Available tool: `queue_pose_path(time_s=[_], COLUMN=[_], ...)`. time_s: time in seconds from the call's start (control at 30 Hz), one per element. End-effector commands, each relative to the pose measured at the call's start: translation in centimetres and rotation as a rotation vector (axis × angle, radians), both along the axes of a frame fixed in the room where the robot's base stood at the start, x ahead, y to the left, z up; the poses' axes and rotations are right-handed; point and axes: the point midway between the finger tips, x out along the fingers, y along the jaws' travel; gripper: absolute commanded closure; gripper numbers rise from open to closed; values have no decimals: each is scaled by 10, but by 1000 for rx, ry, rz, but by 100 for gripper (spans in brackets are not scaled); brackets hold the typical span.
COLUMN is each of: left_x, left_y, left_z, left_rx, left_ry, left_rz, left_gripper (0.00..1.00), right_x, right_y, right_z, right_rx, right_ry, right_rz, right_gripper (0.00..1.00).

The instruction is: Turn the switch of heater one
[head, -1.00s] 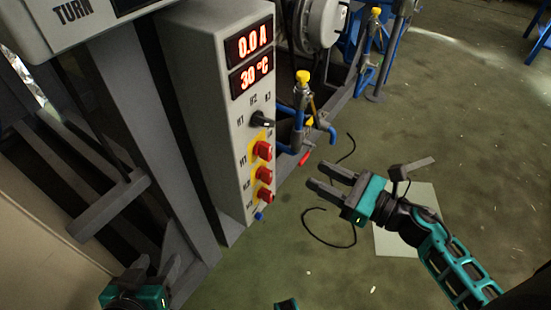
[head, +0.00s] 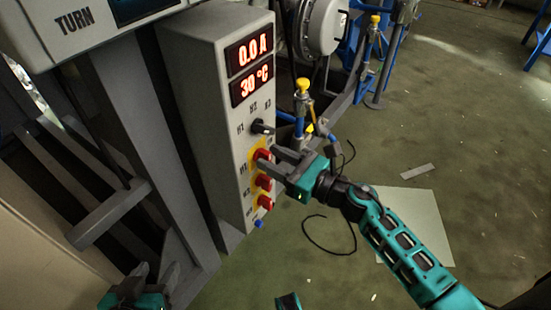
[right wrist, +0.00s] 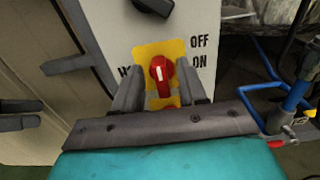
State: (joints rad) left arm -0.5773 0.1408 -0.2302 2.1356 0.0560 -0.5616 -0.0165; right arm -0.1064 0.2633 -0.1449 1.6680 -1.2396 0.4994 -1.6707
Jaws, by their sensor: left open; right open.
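The grey control box (head: 205,75) carries a column of red rotary switches on yellow plates. The top red switch (head: 261,155), beside the H1 mark, is heater one's and is partly covered by my right gripper (head: 268,159). My right gripper is open, with its fingertips close to that switch. In the right wrist view, the red switch (right wrist: 161,74) sits between the two fingers, with a pale pointer line near upright and OFF and ON printed to its right. I cannot tell whether the fingers touch it. My left gripper (head: 152,277) is open and empty at the lower left.
Two lower red switches (head: 264,182) and a blue button (head: 259,223) lie below. A black selector knob (head: 262,128) is above, under displays reading 0.0 A and 30 °C. A yellow-topped blue valve (head: 302,88) stands close at the right. The floor at right is mostly open.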

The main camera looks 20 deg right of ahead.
Motion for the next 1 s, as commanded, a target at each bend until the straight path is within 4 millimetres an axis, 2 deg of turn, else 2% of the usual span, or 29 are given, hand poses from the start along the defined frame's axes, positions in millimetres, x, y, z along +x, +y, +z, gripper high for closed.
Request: queue_pose_path(time_s=[0.07,0.47,1.0], left_x=[0,0,1], left_y=[0,0,0], left_z=[0,0,4], left_rx=[0,0,-1], left_ry=[-1,-1,-5], left_rz=[0,0,1], left_gripper=[45,45,45], right_x=[0,0,0], right_y=[0,0,-1], right_z=[0,0,1], right_rx=[0,0,54], right_ry=[0,0,42], right_rz=[0,0,1], right_gripper=[60,99,100])
